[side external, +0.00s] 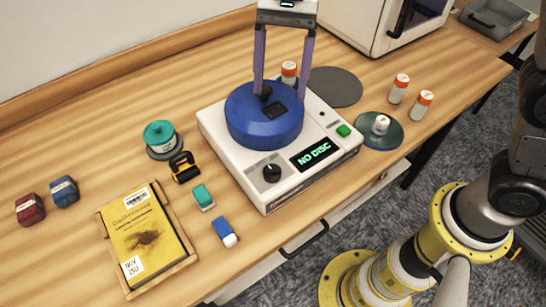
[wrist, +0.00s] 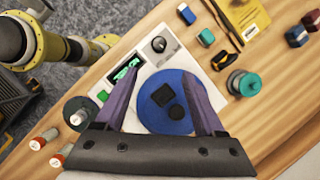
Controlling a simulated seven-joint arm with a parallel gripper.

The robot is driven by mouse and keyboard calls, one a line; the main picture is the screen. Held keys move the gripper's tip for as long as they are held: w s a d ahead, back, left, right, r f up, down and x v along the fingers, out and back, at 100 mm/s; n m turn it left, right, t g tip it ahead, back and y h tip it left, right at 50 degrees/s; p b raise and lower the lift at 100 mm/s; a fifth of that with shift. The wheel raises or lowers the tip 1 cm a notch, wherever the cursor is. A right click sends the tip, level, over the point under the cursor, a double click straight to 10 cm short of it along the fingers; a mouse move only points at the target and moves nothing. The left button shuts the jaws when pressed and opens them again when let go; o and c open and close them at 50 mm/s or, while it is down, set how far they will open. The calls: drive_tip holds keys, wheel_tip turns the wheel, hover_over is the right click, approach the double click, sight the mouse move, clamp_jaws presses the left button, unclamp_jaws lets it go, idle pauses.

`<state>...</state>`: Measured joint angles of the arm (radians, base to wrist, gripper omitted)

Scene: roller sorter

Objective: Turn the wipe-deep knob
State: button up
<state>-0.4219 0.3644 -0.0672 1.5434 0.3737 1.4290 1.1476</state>
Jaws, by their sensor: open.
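A white disc machine (side external: 237,165) stands on the wooden bench, with a round blue lid (side external: 262,128) on top. A black knob (side external: 272,173) sits on its front panel, left of a screen (side external: 315,153) reading "NO DISC". The knob also shows in the wrist view (wrist: 158,44), beyond the fingertips. A green button (side external: 343,131) is at the panel's right end. My gripper (side external: 281,85) is open and empty, pointing down over the blue lid, behind the knob and apart from it. In the wrist view its fingers (wrist: 162,75) straddle the lid's middle. I cannot read any knob label.
Orange-capped bottles (side external: 398,88) and a small white container on a dark disc (side external: 391,139) stand right of the machine. A teal container (side external: 160,137), a black-yellow clip-like item (side external: 184,168), small blocks (side external: 203,197) and a yellow book (side external: 146,236) lie left.

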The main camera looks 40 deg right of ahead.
sight(272, 169)
drive_tip(key=x, duration=1.5)
drive_tip(key=shift+s+r, duration=0.15)
drive_tip(key=shift+s, duration=0.15)
clamp_jaws()
